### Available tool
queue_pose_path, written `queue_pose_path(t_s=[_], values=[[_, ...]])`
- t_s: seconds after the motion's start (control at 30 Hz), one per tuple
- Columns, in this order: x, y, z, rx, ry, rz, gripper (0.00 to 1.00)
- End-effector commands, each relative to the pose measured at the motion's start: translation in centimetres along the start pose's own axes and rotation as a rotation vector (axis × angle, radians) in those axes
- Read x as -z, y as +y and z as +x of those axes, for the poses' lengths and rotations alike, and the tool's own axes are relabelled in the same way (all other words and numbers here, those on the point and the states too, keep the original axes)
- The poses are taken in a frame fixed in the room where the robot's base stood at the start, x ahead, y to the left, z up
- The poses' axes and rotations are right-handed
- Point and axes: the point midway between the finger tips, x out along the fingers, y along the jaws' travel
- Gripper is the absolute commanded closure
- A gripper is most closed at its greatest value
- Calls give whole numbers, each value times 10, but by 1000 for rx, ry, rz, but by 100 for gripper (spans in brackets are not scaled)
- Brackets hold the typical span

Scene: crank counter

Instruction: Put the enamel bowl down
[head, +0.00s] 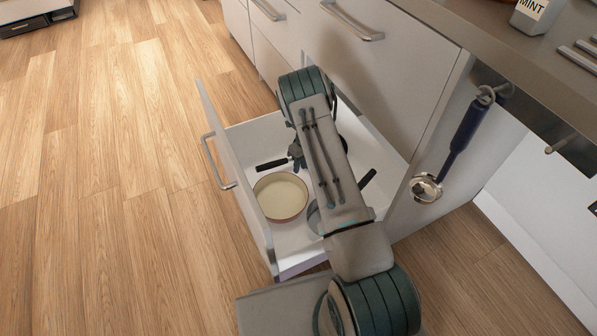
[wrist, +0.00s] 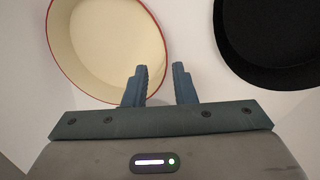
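The enamel bowl (head: 281,196), cream inside with a thin red rim, sits upright in the open drawer near its front panel. It also shows at the upper left of the wrist view (wrist: 108,45). My gripper (wrist: 159,76) is open, with a clear gap between its fingers. The left finger overlaps the bowl's right rim in that view, and the right finger is over the pale drawer floor. I cannot tell whether a finger touches the bowl. In the head view my arm hides part of the drawer, and the gripper is only partly visible beside the bowl.
A black round item (wrist: 275,40) lies right of the bowl in the wrist view. The open drawer (head: 295,265) also holds a dark handle (head: 272,165) and a grey pan (head: 314,217) partly under my arm. A ladle (head: 455,150) hangs at the counter's side.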

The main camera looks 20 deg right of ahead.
Motion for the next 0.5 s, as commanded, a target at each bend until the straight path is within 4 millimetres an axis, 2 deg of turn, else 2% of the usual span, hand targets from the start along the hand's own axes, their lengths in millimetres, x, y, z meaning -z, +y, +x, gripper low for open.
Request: queue_pose_path(t_s=[0.03, 0.33, 0.47, 0.5], values=[[0, 1, -12, 1, 0, 0, 76], [-1, 4, -43, 1, -4, -39, 76], [0, 16, -78, 3, -18, -170, 76], [0, 22, -92, 4, -23, -229, 76]])
